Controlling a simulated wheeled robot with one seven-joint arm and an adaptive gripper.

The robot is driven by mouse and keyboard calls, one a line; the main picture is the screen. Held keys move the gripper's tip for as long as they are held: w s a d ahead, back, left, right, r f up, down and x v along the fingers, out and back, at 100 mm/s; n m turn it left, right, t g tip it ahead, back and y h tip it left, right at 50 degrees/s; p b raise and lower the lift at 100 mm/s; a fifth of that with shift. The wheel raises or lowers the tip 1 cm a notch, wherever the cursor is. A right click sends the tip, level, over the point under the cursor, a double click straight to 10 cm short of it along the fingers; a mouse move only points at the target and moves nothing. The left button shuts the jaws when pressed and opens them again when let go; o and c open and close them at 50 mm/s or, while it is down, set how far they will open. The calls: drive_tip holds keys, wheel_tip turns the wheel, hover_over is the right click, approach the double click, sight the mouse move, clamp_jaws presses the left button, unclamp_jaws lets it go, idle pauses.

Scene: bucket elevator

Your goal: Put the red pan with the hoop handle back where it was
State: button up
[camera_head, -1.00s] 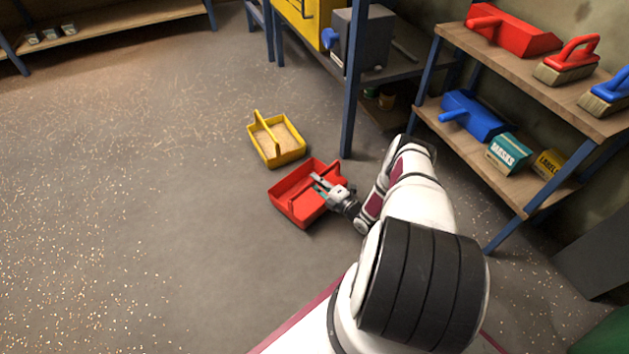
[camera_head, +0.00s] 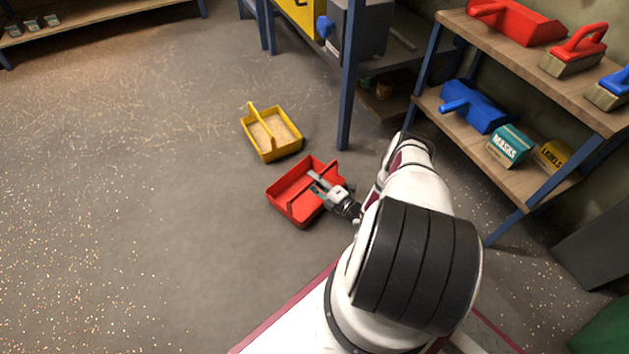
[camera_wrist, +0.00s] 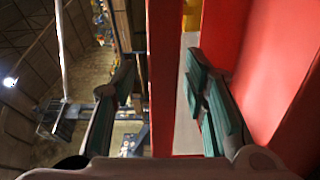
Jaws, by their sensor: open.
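The red pan (camera_head: 284,203) sits on the floor, left of my arm, and looks empty in the head view. Its hoop handle spans it, partly hidden by my gripper (camera_head: 325,188), which is over the pan's right half. In the wrist view a red bar (camera_wrist: 174,85), which looks like the handle, runs between the two fingers of my gripper (camera_wrist: 165,95). The fingers are apart, one on each side, with gaps visible. A broad red pan wall (camera_wrist: 265,75) is close by the right finger.
A yellow pan (camera_head: 294,146) with grainy material stands just behind the red pan. A blue shelf post (camera_head: 347,100) rises close behind them. A wooden shelf (camera_head: 500,175) with a blue scoop (camera_head: 473,107) and boxes is at right.

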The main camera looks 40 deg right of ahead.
drive_tip(key=s+p, duration=0.2)
drive_tip(key=s, duration=0.9)
drive_tip(key=w+d+r+m+g+h, duration=0.2)
drive_tip(key=w+d+r+g, duration=0.4)
drive_tip(key=w+d+r, duration=0.95)
drive_tip(key=w+a+r+m+g+h, duration=0.1)
drive_tip(key=w+a+r+m, duration=0.1)
drive_tip(key=r, duration=0.7)
drive_tip(key=w+a+r+m+g+h, duration=0.1)
drive_tip(key=a+r+m+g, duration=0.1)
drive_tip(key=r, duration=0.6)
drive_tip(key=w+a+r+m+g+h, duration=0.1)
drive_tip(key=w+a+r+m, duration=0.1)
drive_tip(key=r, duration=0.7)
drive_tip(key=s+a+r+m+g, duration=0.4)
drive_tip(key=s+a+r+m, duration=0.3)
drive_tip(key=s+a+r, duration=1)
drive_tip(key=s+a+r+m+g+y, duration=0.1)
drive_tip(key=s+a+m+y, duration=0.1)
drive_tip(key=s+a, duration=0.7)
drive_tip(key=s+a+r+m+g+y, duration=0.1)
drive_tip(key=s+a+m+g, duration=0.1)
drive_tip(key=s+a, duration=0.7)
drive_tip(key=s, duration=0.8)
drive_tip(key=shift+s+a+r+g+y, duration=0.3)
drive_tip(key=shift+s+a+y, duration=0.05)
drive_tip(key=shift+y, duration=0.05)
